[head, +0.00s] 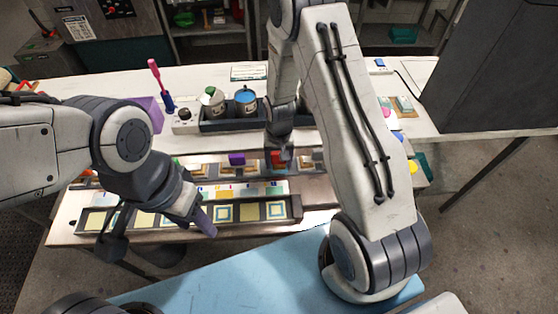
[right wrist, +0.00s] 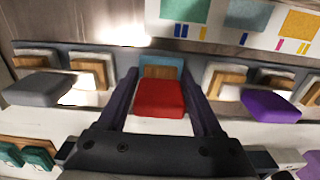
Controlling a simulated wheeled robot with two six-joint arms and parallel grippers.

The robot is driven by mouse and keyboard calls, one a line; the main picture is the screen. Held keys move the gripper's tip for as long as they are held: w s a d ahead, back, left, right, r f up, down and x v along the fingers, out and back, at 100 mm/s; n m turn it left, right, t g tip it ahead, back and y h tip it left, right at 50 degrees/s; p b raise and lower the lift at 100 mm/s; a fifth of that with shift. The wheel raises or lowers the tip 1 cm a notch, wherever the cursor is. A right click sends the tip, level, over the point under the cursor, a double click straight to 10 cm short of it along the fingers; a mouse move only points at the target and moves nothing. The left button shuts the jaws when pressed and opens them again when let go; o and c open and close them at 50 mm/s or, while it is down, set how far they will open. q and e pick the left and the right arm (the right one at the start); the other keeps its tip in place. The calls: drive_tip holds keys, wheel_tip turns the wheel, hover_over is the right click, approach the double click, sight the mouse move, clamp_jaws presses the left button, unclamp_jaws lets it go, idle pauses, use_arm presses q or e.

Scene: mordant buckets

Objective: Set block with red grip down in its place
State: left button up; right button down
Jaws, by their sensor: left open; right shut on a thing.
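The block with the red grip (right wrist: 158,98) is between the fingers of my right gripper (right wrist: 160,95), which is shut on it. It has a wooden body with a light blue part behind the grip. In the head view the red grip (head: 278,159) shows under my right gripper (head: 280,152), over the row of blocks. In the right wrist view it is in line between neighbouring blocks; I cannot tell whether it touches the surface below. My left gripper (head: 204,222) is open and empty near the front strip of patterned tiles.
A block with a grey grip (right wrist: 40,88) is left of the red one, and a block with a purple grip (right wrist: 271,105) is right. Colour cards (right wrist: 185,10) lie along the row. A tiled tray (head: 167,222) lies in front; a dark bucket tray (head: 218,125) stands behind.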

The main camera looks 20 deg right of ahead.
unclamp_jaws()
wheel_tip(320, 180, up, 11)
drive_tip(key=shift+f+b, duration=0.2)
drive_tip(key=shift+b, duration=0.9)
drive_tip(key=s+a+r+n+b, duration=0.1)
drive_tip(key=s+a+r+n, duration=0.4)
drive_tip(key=s+a, duration=0.4)
drive_tip(key=s+a+r+n, duration=0.2)
drive_tip(key=s, duration=0.5)
drive_tip(key=s+a+r+n+y+b, duration=0.1)
drive_tip(key=s+a+r+n, duration=0.1)
drive_tip(key=s, duration=0.5)
drive_tip(key=shift+a+r+n+b, duration=0.35)
drive_tip(key=shift+a+n, duration=0.1)
drive_tip(key=shift+n, duration=0.25)
